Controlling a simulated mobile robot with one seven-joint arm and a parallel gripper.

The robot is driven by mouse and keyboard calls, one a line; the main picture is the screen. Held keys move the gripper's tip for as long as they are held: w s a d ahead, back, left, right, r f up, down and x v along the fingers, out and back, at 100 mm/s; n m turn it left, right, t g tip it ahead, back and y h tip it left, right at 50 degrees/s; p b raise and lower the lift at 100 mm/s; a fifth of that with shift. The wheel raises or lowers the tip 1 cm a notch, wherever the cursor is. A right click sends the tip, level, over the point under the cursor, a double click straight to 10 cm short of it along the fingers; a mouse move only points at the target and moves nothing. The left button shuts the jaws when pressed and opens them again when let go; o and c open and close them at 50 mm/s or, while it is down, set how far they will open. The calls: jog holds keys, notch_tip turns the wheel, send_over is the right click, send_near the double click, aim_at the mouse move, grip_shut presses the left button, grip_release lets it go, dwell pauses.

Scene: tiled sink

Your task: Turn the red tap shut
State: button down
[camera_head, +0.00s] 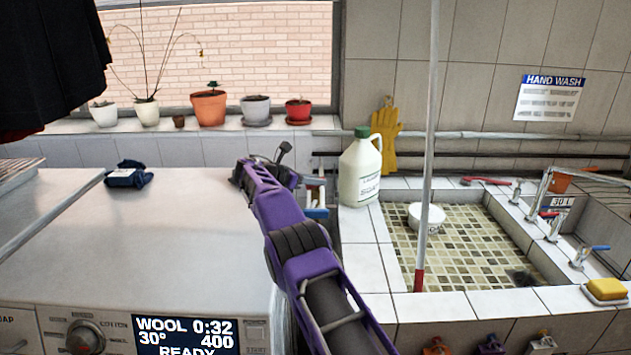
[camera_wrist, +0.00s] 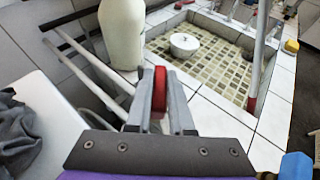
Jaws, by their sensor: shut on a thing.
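In the wrist view, a red handle (camera_wrist: 159,92), apparently the red tap, stands between the two grey fingers of my gripper (camera_wrist: 161,100). The fingers are shut on it, one on each side. Only its rounded top and near edge show; the tap body below is hidden. In the head view, my purple arm reaches to the gap between the washing machine and the sink, and my gripper (camera_head: 315,187) is partly hidden there.
A white jug (camera_head: 360,170) stands close beyond my gripper. The sink (camera_head: 385,250) holds a white bowl (camera_head: 427,217). A red-and-white pole (camera_head: 428,150) rises in front of it. The washing machine top (camera_head: 130,235) is mostly clear.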

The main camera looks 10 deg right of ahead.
jog(key=shift+r, duration=0.1)
jog(key=c, duration=0.8)
grip_release()
jog(key=v, duration=1.7)
jog(key=shift+a, duration=0.2)
jog(key=shift+o, duration=0.2)
jog(key=shift+s, duration=0.1)
